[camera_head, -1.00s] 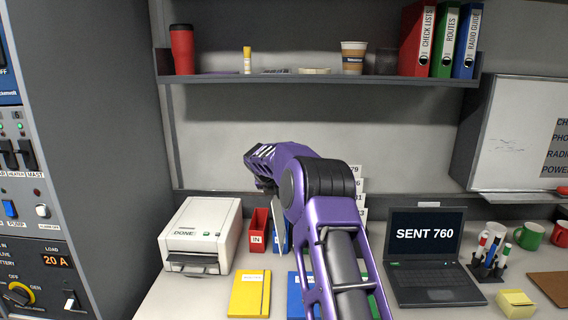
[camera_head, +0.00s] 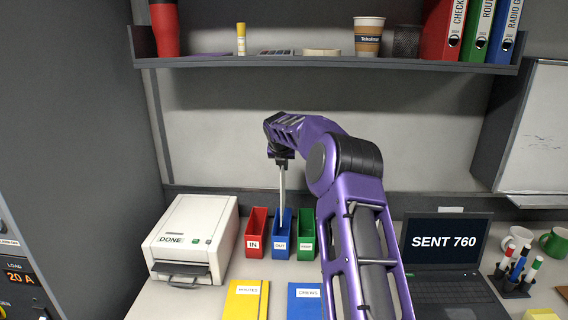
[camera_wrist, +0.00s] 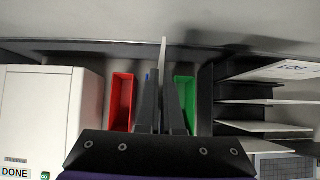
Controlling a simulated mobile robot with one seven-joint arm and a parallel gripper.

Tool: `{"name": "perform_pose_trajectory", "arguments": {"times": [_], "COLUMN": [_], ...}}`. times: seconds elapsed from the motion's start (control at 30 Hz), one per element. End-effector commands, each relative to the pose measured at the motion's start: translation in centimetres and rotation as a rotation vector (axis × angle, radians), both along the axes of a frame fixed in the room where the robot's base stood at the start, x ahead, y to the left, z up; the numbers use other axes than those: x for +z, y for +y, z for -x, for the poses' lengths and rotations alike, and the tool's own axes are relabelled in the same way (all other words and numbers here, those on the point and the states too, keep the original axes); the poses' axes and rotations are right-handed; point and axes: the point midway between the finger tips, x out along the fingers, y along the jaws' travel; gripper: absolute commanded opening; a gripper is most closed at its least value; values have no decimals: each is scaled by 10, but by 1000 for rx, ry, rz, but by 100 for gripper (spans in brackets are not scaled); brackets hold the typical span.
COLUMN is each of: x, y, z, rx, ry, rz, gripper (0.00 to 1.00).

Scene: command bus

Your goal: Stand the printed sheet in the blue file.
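The printed sheet (camera_head: 282,188) is seen nearly edge-on as a thin pale strip hanging upright from my gripper (camera_head: 281,158). My gripper is shut on its upper part, above the blue file. The blue file (camera_head: 282,246), labelled OUT, stands between the red and green files. The sheet's lower end overlaps the file's opening; I cannot tell how deep it is inside. In the wrist view, the sheet (camera_wrist: 163,55) shows as a white edge beyond the two dark fingers (camera_wrist: 160,85), and the fingers hide nearly all of the blue file. The sheet's print is not visible.
The red file (camera_head: 256,240) and green file (camera_head: 306,240) stand close on either side. A printer (camera_head: 190,235) is to the left, a laptop (camera_head: 447,255) to the right. Yellow (camera_head: 246,303) and blue (camera_head: 304,303) folders lie in front. A shelf (camera_head: 330,66) runs above.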

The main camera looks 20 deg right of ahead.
Motion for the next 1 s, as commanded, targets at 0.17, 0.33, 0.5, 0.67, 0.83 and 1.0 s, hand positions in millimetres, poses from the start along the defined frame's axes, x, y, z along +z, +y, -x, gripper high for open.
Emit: {"name": "perform_pose_trajectory", "arguments": {"times": [0.17,0.33,0.5,0.67,0.83,1.0], "x": [-15,-33,-50,-64,-73,-77], "y": [0,1,0,1,0,0], "z": [0,0,0,0,0,0], "rx": [0,1,1,1,1,-1], "ry": [2,2,2,3,1,1], "rz": [0,1,1,1,0,0], "gripper": [0,0,0,0,0,0]}}
